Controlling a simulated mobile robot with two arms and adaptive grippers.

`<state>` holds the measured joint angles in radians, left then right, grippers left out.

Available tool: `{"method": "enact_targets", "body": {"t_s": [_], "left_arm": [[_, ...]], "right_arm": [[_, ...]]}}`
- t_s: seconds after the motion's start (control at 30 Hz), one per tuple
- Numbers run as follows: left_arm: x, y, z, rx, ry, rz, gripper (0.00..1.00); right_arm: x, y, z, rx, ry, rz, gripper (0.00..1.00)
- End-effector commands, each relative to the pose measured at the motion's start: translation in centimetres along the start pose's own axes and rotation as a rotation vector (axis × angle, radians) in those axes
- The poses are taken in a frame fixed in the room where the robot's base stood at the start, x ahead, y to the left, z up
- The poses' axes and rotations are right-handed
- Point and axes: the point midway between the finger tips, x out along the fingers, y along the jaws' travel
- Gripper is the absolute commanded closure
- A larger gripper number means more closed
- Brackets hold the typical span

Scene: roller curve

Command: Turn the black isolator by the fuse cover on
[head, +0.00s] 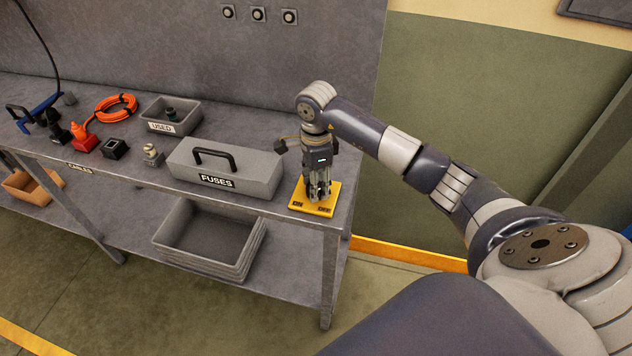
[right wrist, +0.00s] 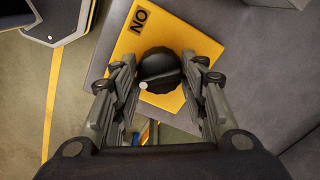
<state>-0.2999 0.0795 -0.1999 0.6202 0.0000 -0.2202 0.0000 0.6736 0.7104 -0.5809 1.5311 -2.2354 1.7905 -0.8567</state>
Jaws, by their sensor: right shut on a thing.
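The black isolator is a round black knob (right wrist: 165,66) on a yellow plate (right wrist: 203,43) at the right end of the bench. In the right wrist view a white mark on the knob's ridge points to the lower left; the ON label (right wrist: 139,19) lies above left. The head view shows the plate (head: 333,190) with ON and OFF at its front edge. My right gripper (head: 319,193) points down over the plate, shut on the knob with one finger at each side (right wrist: 165,88). It hides the knob in the head view. The fuse cover (head: 228,166), a grey box marked FUSES with a black handle, stands left of the plate.
A grey USED tray (head: 182,127), an orange cable coil (head: 116,108) and several plugs and small parts lie farther left on the bench. Stacked grey trays (head: 205,262) sit on the lower shelf. The bench's right edge is close to the plate.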

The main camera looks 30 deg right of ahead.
Motion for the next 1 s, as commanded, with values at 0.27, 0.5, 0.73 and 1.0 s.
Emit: {"method": "enact_targets", "body": {"t_s": [0.27, 0.5, 0.73, 1.0], "left_arm": [[0.4, 0.0, 0.0, 0.000, 0.000, 0.000, 0.58], [1.3, 0.0, 0.1, 0.000, 0.000, 0.000, 0.58], [2.2, 0.1, 0.2, 0.000, 0.000, 0.000, 0.58], [3.2, 0.1, 0.3, 0.000, 0.000, 0.000, 0.58]], "right_arm": [[0.1, 0.0, -0.1, 0.054, 0.001, 0.000, 0.84], [0.2, 0.0, -0.1, 0.210, 0.002, 0.000, 0.84], [0.1, 0.0, -0.1, 0.421, 0.001, -0.001, 0.84], [0.2, 0.0, 0.0, 0.678, 0.001, -0.002, 0.84]]}}
